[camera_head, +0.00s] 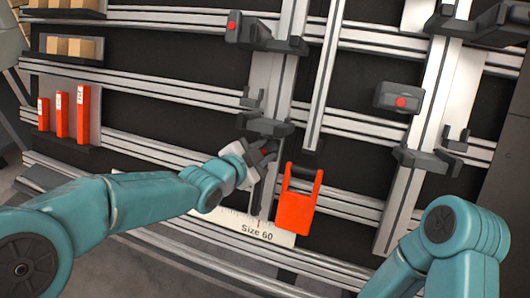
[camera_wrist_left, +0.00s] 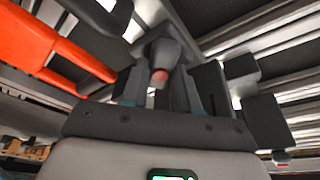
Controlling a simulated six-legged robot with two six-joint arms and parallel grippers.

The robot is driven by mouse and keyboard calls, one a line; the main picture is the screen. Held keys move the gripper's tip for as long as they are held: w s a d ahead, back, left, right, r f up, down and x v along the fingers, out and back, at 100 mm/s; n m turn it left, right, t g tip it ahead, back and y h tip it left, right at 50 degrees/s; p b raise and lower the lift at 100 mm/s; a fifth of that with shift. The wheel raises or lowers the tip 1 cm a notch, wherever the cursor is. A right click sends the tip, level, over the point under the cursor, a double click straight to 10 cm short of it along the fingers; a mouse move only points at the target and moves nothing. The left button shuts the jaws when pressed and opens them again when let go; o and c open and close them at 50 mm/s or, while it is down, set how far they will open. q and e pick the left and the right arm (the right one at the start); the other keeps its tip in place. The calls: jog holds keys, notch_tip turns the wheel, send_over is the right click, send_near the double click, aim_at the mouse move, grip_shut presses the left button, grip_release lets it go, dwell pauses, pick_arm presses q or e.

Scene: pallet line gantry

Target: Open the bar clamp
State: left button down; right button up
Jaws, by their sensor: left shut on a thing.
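My left gripper (camera_head: 264,157) reaches in from the left at a dark clamp carriage (camera_head: 262,126) on a light upright rail. In the left wrist view its fingers (camera_wrist_left: 160,88) are shut on a dark handle with a red end (camera_wrist_left: 160,76). The handle is mostly hidden by the gripper in the head view. I take this as part of the bar clamp, but cannot tell how far it is open. My right gripper is not in view; only part of my right arm shows at the lower right.
An orange forked piece (camera_head: 296,212) hangs just right of my left gripper, close to it. A "Size 60" scale plate (camera_head: 258,230) lies below. Red-buttoned blocks (camera_head: 398,98) sit on the rails. Orange posts (camera_head: 62,115) stand on a left shelf. Horizontal rails cross behind.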

pick_arm(q)
jog(key=n+b, duration=0.2)
jog(key=b, duration=0.1)
jog(key=n+t+b, duration=0.1)
jog(key=n, duration=0.1)
jog(key=shift+f+y+b, duration=0.3)
jog(key=shift+b, duration=0.05)
jog(key=n, duration=0.1)
jog(key=n+t, duration=0.1)
jog(key=n, duration=0.1)
jog(key=shift+r+y+p, duration=0.35)
jog(key=shift+y, duration=0.05)
jog(key=shift+n, duration=0.7)
jog(key=shift+n+t+y+p, duration=0.35)
jog(key=shift+n+y, duration=0.15)
jog(key=shift+n, duration=0.7)
jog(key=shift+n+y, duration=0.3)
jog(key=shift+n, duration=0.3)
jog(key=c, duration=1)
grip_release()
jog(key=shift+o, duration=0.2)
